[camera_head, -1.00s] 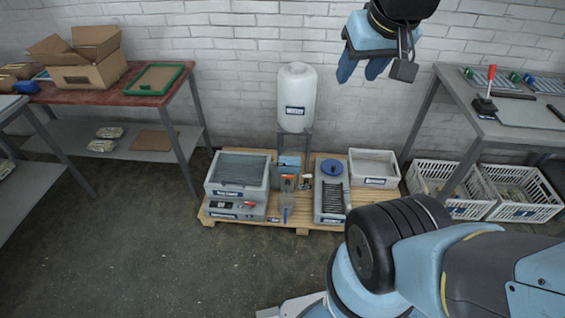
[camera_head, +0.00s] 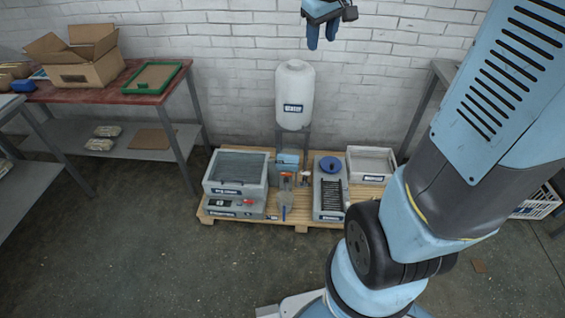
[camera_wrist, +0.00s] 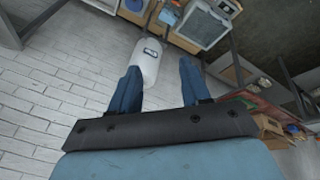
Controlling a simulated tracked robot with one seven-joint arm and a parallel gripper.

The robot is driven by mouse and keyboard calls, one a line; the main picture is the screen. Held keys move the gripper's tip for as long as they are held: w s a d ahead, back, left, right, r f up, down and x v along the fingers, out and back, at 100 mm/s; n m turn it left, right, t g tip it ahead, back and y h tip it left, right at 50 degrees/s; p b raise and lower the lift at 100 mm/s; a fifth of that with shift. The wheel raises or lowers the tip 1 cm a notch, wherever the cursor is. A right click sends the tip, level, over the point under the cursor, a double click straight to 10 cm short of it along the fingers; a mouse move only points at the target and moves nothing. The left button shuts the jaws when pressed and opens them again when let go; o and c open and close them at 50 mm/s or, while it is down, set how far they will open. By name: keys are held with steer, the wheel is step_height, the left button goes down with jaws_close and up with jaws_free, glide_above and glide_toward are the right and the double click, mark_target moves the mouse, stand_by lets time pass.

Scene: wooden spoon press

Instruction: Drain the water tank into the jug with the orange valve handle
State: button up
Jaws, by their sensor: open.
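The white water tank (camera_head: 294,95) stands on a grey stand at the back of a wooden pallet, against the brick wall. Below it is a small orange handle (camera_head: 287,175), probably the valve handle, next to a clear upright vessel (camera_head: 284,196) that looks like the jug. These are too small to tell details. My gripper (camera_head: 320,36) is high in front of the wall, above and slightly right of the tank, fingers down and touching nothing. In the wrist view my gripper (camera_wrist: 155,88) is open and empty, with the tank (camera_wrist: 146,62) seen between and beyond its fingers.
On the pallet (camera_head: 301,229), a grey basin unit (camera_head: 236,172) is left of the tank stand; a grey unit with a blue lid (camera_head: 330,165) and a pale bin (camera_head: 371,165) are right. A red-topped table (camera_head: 110,92) is at left. The floor in front is clear.

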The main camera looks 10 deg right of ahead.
steer(key=w+f+n+g, duration=0.1)
steer(key=w+f+n, duration=0.2)
steer(key=w+f, duration=0.95)
steer(key=n+g+y, duration=0.1)
steer(key=n+g, duration=0.2)
steer(key=n, duration=0.4)
glide_above(286, 173)
step_height(286, 173, down, 52)
step_height(286, 173, down, 14)
steer(key=shift+d, duration=0.1)
steer(key=shift+c, duration=0.4)
steer(key=shift+w, duration=0.1)
jaws_close()
